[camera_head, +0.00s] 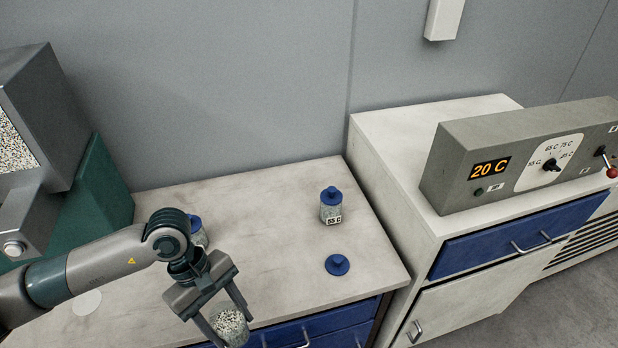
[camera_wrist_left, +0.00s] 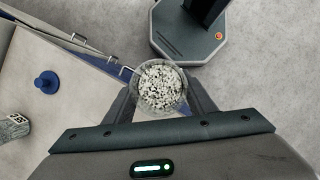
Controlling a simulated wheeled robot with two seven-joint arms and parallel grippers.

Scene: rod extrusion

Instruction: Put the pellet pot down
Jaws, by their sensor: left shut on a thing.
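The pellet pot (camera_head: 231,326) is an open clear jar filled with black and white speckled pellets. My left gripper (camera_head: 224,317) is shut on it near the front edge of the bench. In the left wrist view the pot (camera_wrist_left: 160,86) is upright between the fingers of the left gripper (camera_wrist_left: 160,104), its mouth open, with the floor seen around it. A blue knobbed lid (camera_head: 337,264) lies loose on the bench (camera_head: 270,230), and it also shows in the left wrist view (camera_wrist_left: 47,82). My right gripper is not in view.
A lidded jar labelled 55 C (camera_head: 331,207) stands behind the loose lid. Another blue-lidded jar (camera_head: 197,231) is partly hidden behind my left arm. A control box (camera_head: 520,150) reading 20 C sits on the right cabinet. The bench middle is clear.

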